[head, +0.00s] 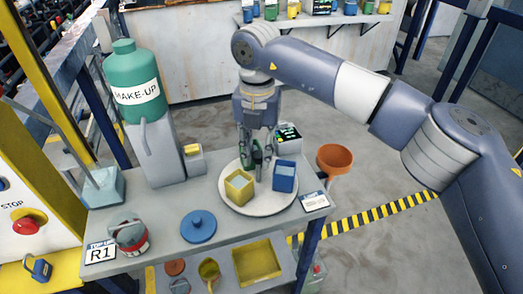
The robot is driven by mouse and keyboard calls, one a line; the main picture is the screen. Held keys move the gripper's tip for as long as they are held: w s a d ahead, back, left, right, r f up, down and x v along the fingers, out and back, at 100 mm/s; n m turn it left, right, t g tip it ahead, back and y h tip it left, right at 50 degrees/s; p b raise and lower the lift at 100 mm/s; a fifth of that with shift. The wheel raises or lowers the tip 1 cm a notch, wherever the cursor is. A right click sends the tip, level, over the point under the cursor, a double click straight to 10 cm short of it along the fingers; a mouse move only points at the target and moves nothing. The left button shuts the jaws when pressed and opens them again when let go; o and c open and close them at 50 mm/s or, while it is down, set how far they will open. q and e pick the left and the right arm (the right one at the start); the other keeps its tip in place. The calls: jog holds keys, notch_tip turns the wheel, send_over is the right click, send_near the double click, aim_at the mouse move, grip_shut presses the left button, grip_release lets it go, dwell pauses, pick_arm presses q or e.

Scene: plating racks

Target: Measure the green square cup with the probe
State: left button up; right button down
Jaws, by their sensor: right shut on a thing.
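My right gripper (257,143) points down over the back of a white round plate (262,205). It is shut on a thin dark object, which looks like the probe (258,158); its lower end is close to the plate. Dark green shows beside the fingers; I cannot tell whether this is the green square cup, which is otherwise hidden or not in view. A yellow square cup (239,187) and a blue square cup (284,177) stand upright on the plate, in front of the gripper. A meter with a lit display (288,136) stands behind the plate. My left gripper is not in view.
A green MAKE-UP bottle (133,82) on a grey stand rises at the left. A blue round lid (198,226) and a red-and-grey can (130,236) sit at the front. An orange funnel (334,158) is at the right edge. A lower shelf holds a yellow tray (257,262).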

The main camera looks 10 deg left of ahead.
jog(key=shift+w+r, duration=0.1)
dwell(0.3)
jog(key=c, duration=1.3)
grip_release()
jog(key=shift+c, duration=0.2)
notch_tip(320, 180, up, 12)
